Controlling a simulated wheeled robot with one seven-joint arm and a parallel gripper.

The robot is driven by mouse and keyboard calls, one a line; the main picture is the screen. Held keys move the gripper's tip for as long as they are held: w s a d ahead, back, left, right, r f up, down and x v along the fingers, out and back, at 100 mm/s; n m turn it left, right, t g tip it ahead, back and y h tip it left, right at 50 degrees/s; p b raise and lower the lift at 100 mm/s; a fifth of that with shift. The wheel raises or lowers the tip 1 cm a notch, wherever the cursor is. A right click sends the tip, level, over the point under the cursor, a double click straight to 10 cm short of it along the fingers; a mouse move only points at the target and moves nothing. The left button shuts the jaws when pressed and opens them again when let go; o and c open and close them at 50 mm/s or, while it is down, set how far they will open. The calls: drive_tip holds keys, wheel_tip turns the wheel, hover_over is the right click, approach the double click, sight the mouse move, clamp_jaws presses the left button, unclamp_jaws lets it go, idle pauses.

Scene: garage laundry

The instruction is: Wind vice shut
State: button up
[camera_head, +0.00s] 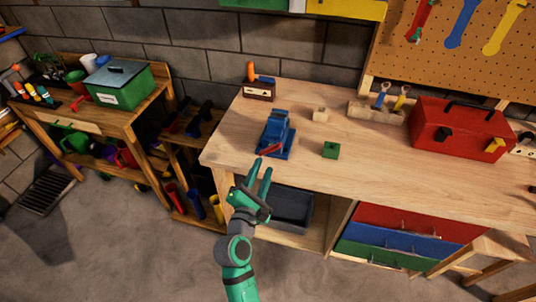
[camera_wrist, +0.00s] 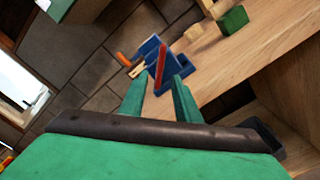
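A blue vice (camera_head: 275,133) stands on the wooden workbench near its left front corner. Its red handle (camera_head: 269,149) faces the front edge; in the wrist view the red handle (camera_wrist: 161,66) slants upright in front of the blue body (camera_wrist: 150,47). My green gripper (camera_head: 260,178) is in front of the bench edge, just short of the vice. Its two fingers are apart and point at the handle, with nothing seen between them. In the wrist view the gripper (camera_wrist: 158,92) has the handle beyond and between its fingertips. The vice's jaw gap is too small to tell.
On the workbench (camera_head: 400,170), a green block (camera_head: 330,150) and a pale wooden block (camera_head: 320,114) lie right of the vice. A small wooden box (camera_head: 259,91) stands behind it. A red toolbox (camera_head: 460,128) stands further right. A dark bin (camera_head: 290,207) sits under the bench.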

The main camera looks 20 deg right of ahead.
sight(270, 152)
drive_tip(key=x, duration=0.7)
drive_tip(key=shift+s, duration=0.1)
clamp_jaws()
